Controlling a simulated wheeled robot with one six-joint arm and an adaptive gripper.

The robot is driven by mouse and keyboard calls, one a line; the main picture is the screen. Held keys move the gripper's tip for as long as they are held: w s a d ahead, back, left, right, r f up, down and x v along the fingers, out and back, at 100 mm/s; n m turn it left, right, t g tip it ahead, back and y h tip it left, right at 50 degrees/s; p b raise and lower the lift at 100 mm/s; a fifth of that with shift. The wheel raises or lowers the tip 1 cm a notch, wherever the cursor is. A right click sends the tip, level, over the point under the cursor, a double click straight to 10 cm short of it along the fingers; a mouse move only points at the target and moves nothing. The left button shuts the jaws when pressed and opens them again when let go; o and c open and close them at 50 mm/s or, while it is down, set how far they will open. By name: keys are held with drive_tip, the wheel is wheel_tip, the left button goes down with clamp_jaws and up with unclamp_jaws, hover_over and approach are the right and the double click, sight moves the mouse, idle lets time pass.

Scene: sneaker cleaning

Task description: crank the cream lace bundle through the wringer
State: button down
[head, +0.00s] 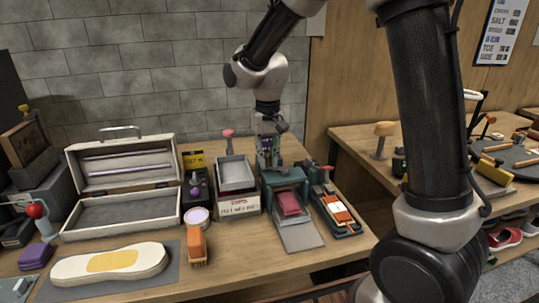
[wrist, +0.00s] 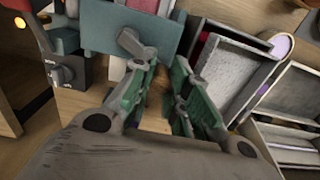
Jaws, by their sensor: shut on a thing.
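The wringer (head: 285,178) is a teal box on the bench, with a grey sloping plate and a dark red pad in front. It shows upside down at the top of the wrist view (wrist: 112,32). A grey crank arm (wrist: 130,44) sits on its face and runs toward my fingertips. My gripper (head: 268,150) is at the back of the wringer, pointing down. In the wrist view my gripper (wrist: 163,66) has its green-padded fingers on the crank's end; the grip itself is mostly hidden. I cannot make out the cream lace bundle in either view.
A grey tray on a white labelled box (head: 239,207) stands close left of the wringer. A teal-and-orange device (head: 341,213) stands close right. An open case (head: 125,210), an orange brush (head: 197,246) and a shoe sole (head: 75,268) are further left. The front bench edge is clear.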

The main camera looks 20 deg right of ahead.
drive_tip(key=n, duration=0.2)
drive_tip(key=s+n, duration=0.2)
drive_tip(key=n, duration=0.1)
drive_tip(key=shift+s+a+n, duration=0.15)
drive_tip(key=shift+a+n, duration=0.15)
drive_tip(key=n, duration=0.1)
drive_tip(key=s+n, duration=0.1)
drive_tip(key=n, duration=0.1)
drive_tip(key=s+n, duration=0.1)
drive_tip(key=n, duration=0.1)
drive_tip(key=shift+s+d, duration=0.1)
drive_tip(key=shift+d, duration=0.15)
drive_tip(key=shift+n, duration=0.3)
drive_tip(key=c, duration=1.3)
unclamp_jaws()
drive_tip(key=shift+r, duration=0.1)
wheel_tip(320, 180, up, 12)
drive_tip(key=shift+d+f, duration=0.1)
